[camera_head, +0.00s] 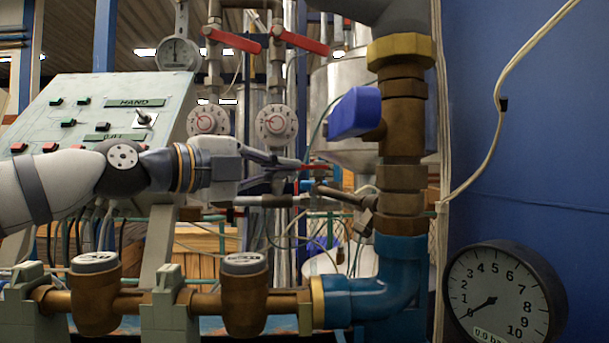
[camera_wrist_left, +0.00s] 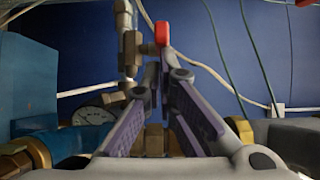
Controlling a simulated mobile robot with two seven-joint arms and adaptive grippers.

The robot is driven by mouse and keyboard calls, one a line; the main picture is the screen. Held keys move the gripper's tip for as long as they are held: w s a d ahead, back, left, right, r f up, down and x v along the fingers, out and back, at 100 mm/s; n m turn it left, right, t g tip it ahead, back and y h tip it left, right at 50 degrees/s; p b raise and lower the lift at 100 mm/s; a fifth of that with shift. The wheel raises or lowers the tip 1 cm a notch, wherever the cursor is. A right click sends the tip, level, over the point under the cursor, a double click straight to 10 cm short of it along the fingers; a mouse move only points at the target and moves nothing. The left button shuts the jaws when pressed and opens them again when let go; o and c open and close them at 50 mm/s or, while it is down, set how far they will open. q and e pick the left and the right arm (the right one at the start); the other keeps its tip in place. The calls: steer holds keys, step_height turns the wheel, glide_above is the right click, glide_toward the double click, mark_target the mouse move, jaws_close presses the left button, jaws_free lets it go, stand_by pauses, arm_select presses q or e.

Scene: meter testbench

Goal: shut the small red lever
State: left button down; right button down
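The small red lever (camera_head: 316,167) shows in the head view just right of my left gripper's fingertips, by the thin piping left of the big brass valve. In the left wrist view its red end (camera_wrist_left: 162,34) stands beyond the fingertips, beside a brass fitting (camera_wrist_left: 132,48). My left gripper (camera_head: 298,165) points right in the head view. Its purple-grey fingers (camera_wrist_left: 158,72) converge to nearly meeting tips, with nothing seen held between them. The tips are at or very close to the lever; I cannot tell whether they touch. My right gripper is not in view.
A large brass valve with a blue handle (camera_head: 356,113) stands right of the gripper. Two larger red levers (camera_head: 232,41) (camera_head: 302,42) are above. A control panel (camera_head: 90,110) is at left, brass water meters (camera_head: 244,290) below, and a round gauge (camera_head: 502,296) at lower right.

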arm_select(q)
steer(key=shift+w+a, duration=0.25)
steer(key=shift+w, duration=0.1)
stand_by(0.5)
